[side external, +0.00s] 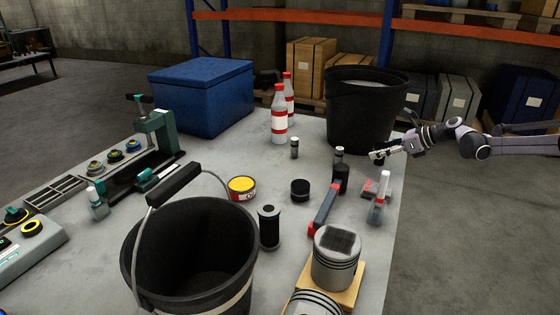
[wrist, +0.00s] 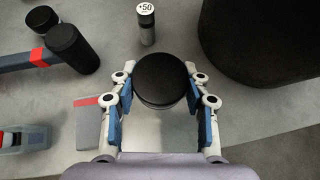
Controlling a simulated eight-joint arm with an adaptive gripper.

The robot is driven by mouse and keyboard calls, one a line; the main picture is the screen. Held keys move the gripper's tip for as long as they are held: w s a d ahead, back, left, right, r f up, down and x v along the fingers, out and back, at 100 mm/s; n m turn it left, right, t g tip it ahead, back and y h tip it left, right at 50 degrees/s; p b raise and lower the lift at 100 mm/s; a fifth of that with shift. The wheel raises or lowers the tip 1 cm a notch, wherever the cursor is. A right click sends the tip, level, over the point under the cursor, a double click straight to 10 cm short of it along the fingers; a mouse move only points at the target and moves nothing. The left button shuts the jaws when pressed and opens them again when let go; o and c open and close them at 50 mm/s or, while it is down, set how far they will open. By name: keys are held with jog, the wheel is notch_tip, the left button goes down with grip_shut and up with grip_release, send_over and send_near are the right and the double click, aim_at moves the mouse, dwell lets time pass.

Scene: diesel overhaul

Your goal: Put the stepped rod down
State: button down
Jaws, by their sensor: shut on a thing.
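My gripper (wrist: 160,98) is shut on a dark, round-topped piece (wrist: 160,78), taken to be the stepped rod. In the wrist view I see mostly its black, disc-like top between the blue finger pads. Its steps and lower length are hidden, and I cannot tell whether it touches the table. In the side view my gripper (side external: 380,154) is at the right edge of the grey table (side external: 270,160), in front of the large black bucket (side external: 366,115). The rod is too small to make out there.
A small cylinder marked +50 (wrist: 147,24) stands just ahead. A black cylinder (wrist: 70,46) and a red-and-blue tool (wrist: 22,62) are to the left.

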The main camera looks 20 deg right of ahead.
aim_at(375, 163)
jog(key=shift+w+a+f, duration=0.35)
jog(key=shift+a+f, duration=0.05)
jog(key=shift+f, duration=1.85)
jog(key=shift+f, duration=0.15)
jog(key=c, duration=0.7)
grip_release()
jog(key=shift+f, duration=0.1)
jog(key=shift+o, duration=0.2)
